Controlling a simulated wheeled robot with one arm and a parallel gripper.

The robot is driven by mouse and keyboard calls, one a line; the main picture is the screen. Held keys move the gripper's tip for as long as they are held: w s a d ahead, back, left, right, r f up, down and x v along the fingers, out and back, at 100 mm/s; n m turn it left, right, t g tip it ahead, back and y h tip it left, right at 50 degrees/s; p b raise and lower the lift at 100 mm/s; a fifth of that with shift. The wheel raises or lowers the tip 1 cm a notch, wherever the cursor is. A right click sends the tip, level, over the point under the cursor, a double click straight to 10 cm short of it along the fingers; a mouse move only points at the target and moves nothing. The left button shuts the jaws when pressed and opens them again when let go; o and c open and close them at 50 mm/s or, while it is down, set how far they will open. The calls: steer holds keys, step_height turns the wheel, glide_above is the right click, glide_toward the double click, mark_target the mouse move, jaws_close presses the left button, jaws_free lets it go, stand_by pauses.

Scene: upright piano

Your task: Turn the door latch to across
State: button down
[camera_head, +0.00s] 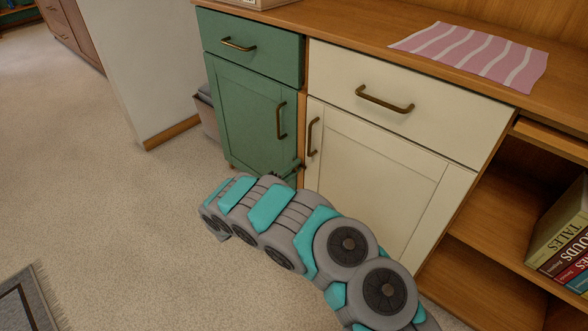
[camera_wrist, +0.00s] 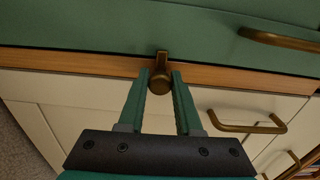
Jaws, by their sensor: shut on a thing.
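The door latch (camera_wrist: 161,60) is a small bronze piece with a round knob end, on the wooden strip (camera_wrist: 90,65) between the green door (camera_wrist: 100,25) and the cream door (camera_wrist: 60,115). In the wrist view it lies across the strip, its top end reaching the green door's edge. My gripper (camera_wrist: 160,77) has its two green fingers on either side of the knob end and is shut on it. In the head view the latch (camera_head: 300,166) shows small and dark just above my arm; my gripper is hidden there.
A bronze handle (camera_head: 281,120) on the green door and another (camera_head: 313,137) on the cream door stand out near the latch. Drawers with handles are above. Open shelves with books (camera_head: 562,240) are at right. Carpet (camera_head: 90,170) at left is clear.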

steer(key=c, duration=0.6)
jaws_free()
steer(key=v, duration=0.8)
